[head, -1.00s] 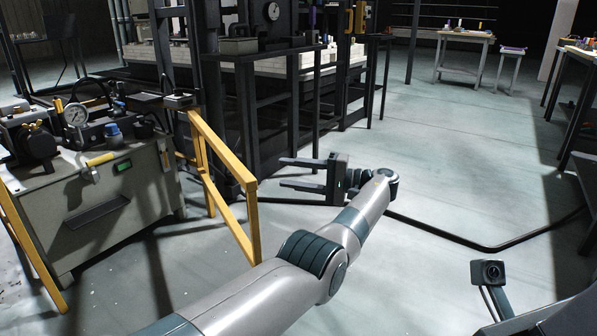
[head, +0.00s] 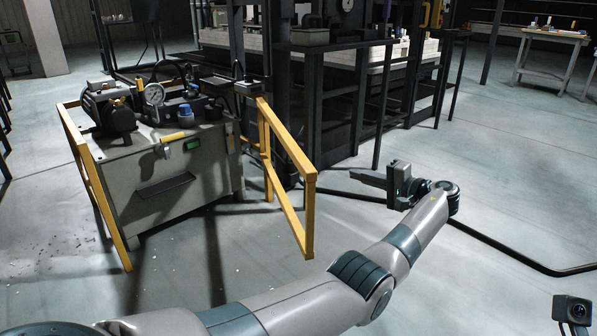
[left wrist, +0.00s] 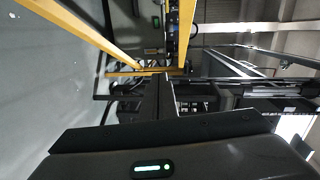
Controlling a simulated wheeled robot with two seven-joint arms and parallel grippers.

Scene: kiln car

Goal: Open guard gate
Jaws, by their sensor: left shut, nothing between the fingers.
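A yellow guard gate frame (head: 310,215) stands at the right of the grey machine cabinet, with its free-looking end toward me. A second yellow rail (head: 95,190) stands at the cabinet's left. I see no latch or handle clearly. My left gripper (head: 356,177) is shut and empty, to the right of the gate's near post, its fingers pointing left toward it with a gap between. In the left wrist view, yellow bars (left wrist: 186,30) show beyond the dark fingers (left wrist: 165,97).
The grey cabinet (head: 150,215) carries a gauge (head: 154,95) and pump parts. A dark press frame (head: 315,110) stands behind the gate. A black cable (head: 500,248) runs over the floor at right. Open floor (head: 500,160) lies right of my arm.

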